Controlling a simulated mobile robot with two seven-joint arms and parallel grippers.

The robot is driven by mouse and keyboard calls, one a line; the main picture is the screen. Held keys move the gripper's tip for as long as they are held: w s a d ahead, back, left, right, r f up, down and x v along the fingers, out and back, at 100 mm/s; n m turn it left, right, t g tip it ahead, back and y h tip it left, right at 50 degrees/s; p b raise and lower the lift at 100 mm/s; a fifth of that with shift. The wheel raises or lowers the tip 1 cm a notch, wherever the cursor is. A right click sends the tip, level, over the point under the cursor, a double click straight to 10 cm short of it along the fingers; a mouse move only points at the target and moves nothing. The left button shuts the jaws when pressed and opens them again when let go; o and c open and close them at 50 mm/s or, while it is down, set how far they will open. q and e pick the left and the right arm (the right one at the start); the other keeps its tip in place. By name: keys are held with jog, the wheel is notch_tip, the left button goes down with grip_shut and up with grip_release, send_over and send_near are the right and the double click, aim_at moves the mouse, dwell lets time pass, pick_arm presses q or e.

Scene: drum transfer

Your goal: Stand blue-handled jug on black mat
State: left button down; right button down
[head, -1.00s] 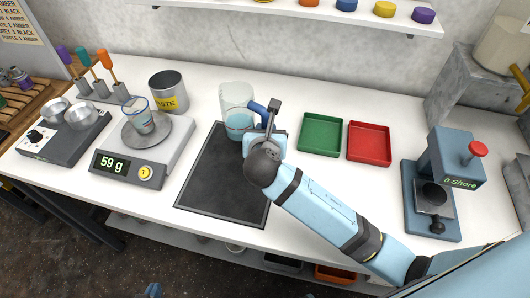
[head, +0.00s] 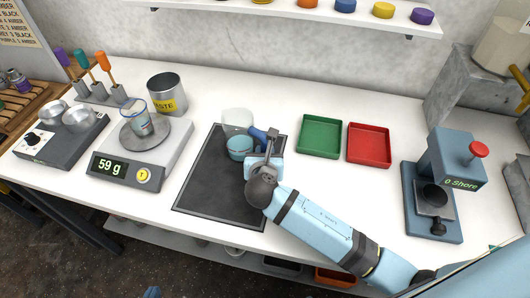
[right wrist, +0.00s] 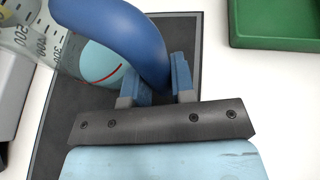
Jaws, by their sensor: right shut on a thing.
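The clear jug (head: 238,121) holds pale blue liquid and has a blue handle (head: 258,134). In the head view it is over the far part of the black mat (head: 217,190), near its back edge. I cannot tell whether its base touches the mat. My right gripper (head: 268,150) is shut on the handle from the right front. In the right wrist view, the fingers (right wrist: 157,82) flank the curved handle (right wrist: 125,30), and the graduated jug wall (right wrist: 45,45) is at the upper left. Only a small blue part of my left gripper (head: 152,292) shows at the bottom edge.
A scale (head: 145,172) reading 59 g, carrying a small beaker (head: 138,117), is left of the mat. A metal waste can (head: 167,94) stands behind. Green (head: 320,136) and red (head: 369,145) trays are on the right. The mat's near part is clear.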

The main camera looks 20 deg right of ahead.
jog(key=c, duration=1)
grip_release()
jog(key=shift+o, duration=0.2)
jog(key=v, duration=1.2)
jog(key=shift+r, duration=0.15)
jog(key=shift+s, duration=0.1)
